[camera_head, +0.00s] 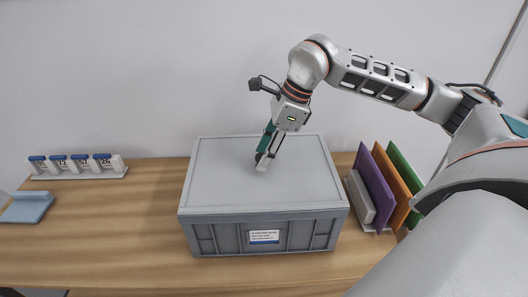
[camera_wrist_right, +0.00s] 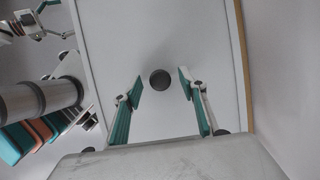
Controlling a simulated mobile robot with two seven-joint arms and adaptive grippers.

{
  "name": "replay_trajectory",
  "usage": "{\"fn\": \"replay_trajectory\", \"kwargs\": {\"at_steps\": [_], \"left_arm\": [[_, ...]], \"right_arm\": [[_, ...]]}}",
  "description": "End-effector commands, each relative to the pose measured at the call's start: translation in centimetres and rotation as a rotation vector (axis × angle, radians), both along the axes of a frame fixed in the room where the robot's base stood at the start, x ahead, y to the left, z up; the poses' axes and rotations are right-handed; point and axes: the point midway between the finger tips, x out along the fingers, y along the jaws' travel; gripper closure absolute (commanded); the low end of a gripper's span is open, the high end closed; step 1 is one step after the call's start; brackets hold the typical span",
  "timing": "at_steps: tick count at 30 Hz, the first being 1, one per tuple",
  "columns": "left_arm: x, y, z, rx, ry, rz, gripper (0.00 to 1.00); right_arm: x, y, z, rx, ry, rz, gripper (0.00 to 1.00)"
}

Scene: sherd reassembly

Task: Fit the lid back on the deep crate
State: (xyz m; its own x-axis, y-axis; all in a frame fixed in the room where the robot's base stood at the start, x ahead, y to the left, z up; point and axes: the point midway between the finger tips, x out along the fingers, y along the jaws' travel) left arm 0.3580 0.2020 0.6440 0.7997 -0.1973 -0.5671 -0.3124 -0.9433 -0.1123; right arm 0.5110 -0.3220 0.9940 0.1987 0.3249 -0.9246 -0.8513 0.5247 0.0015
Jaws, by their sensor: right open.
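The grey lid (camera_head: 225,175) lies flat over the top of the grey deep crate (camera_head: 215,238), with no gap visible along the front. The lid also fills the middle of the right wrist view (camera_wrist_right: 115,35). A dark round knob (camera_wrist_right: 160,79) stands on it. My right gripper (camera_head: 265,160) is over the middle of the lid, pointing down. Its teal fingers are open, one on each side of the knob in the wrist view, with space between them and it. A small white and teal gripper-like part at the wrist view's upper left may be my left gripper; its state is unclear.
A rack with purple (camera_head: 374,186), orange (camera_head: 392,184) and green (camera_head: 403,170) panels stands close to the crate's right. A white holder with blue-topped number tags (camera_head: 80,167) and a blue-grey tray (camera_head: 26,207) are at the left. The wooden table is clear between them and the crate.

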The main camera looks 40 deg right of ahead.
Motion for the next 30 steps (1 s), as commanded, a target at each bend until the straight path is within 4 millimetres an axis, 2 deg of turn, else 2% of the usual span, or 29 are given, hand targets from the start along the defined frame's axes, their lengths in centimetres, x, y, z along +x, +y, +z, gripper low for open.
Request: {"fn": "replay_trajectory", "kwargs": {"at_steps": [5, 12, 18, 24, 30], "left_arm": [[0.0, 0.0, 0.0, 0.000, 0.001, 0.000, 0.02], [0.0, 0.0, 0.0, 0.000, 0.000, 0.000, 0.02], [0.0, 0.0, -0.1, -0.001, 0.000, 0.001, 0.02], [0.0, 0.0, -0.1, -0.001, 0.000, 0.000, 0.02], [0.0, 0.0, -0.1, -0.001, 0.000, 0.000, 0.02]], "right_arm": [[-0.3, -0.8, 2.0, 0.000, -0.006, -0.002, 0.58], [-1.3, -2.3, 6.6, 0.001, -0.006, -0.003, 0.58], [-1.9, -3.4, 9.6, 0.001, -0.006, -0.002, 0.58], [-2.3, -3.8, 10.9, 0.001, -0.003, 0.000, 0.58], [-2.4, -3.9, 11.1, 0.001, -0.003, 0.000, 0.58]]}}
